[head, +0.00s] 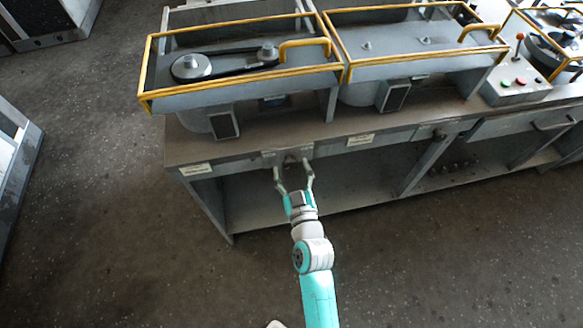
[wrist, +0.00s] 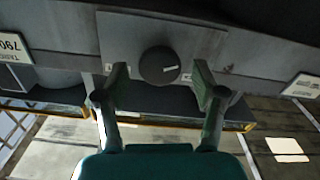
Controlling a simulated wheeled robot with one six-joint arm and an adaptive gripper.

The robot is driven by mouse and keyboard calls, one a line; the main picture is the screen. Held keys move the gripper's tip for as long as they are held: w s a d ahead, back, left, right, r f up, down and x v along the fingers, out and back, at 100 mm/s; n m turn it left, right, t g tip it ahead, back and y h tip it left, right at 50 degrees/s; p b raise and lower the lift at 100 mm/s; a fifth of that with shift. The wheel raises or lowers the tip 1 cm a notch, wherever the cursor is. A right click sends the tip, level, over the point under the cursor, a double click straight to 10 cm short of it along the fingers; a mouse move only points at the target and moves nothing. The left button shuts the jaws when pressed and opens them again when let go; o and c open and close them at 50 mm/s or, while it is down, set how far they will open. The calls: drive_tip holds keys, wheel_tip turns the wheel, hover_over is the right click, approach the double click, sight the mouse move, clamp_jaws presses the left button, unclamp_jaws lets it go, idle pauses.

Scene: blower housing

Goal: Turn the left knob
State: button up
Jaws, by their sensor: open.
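The left knob (wrist: 159,66) is dark and round with a small white mark near its right side. It sits on a grey plate (wrist: 125,32) on the front edge of the bench. In the head view the knob (head: 291,159) is small, just beyond my fingertips. My gripper (head: 292,169) is open in front of it. In the wrist view my gripper (wrist: 160,80) has one finger on each side of the knob, with a visible gap on both sides. Whether the fingertips reach as deep as the knob is hard to tell.
Another knob (head: 440,133) is on the bench front farther right. White labels (head: 360,140) flank the plate. Yellow rails (head: 245,81) guard the machines on top. A control box (head: 515,86) stands at the right. The shelf below (head: 330,200) is mostly empty, and the floor in front is clear.

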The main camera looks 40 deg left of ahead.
drive_tip(key=shift+w+a, duration=0.15)
drive_tip(key=shift+a, duration=0.05)
drive_tip(key=c, duration=1.1)
drive_tip(key=shift+c, duration=0.2)
drive_tip(key=m, duration=0.3)
drive_tip(key=shift+m, duration=0.3)
drive_tip(key=shift+w+d+m, duration=0.1)
drive_tip(key=shift+m, duration=1.8)
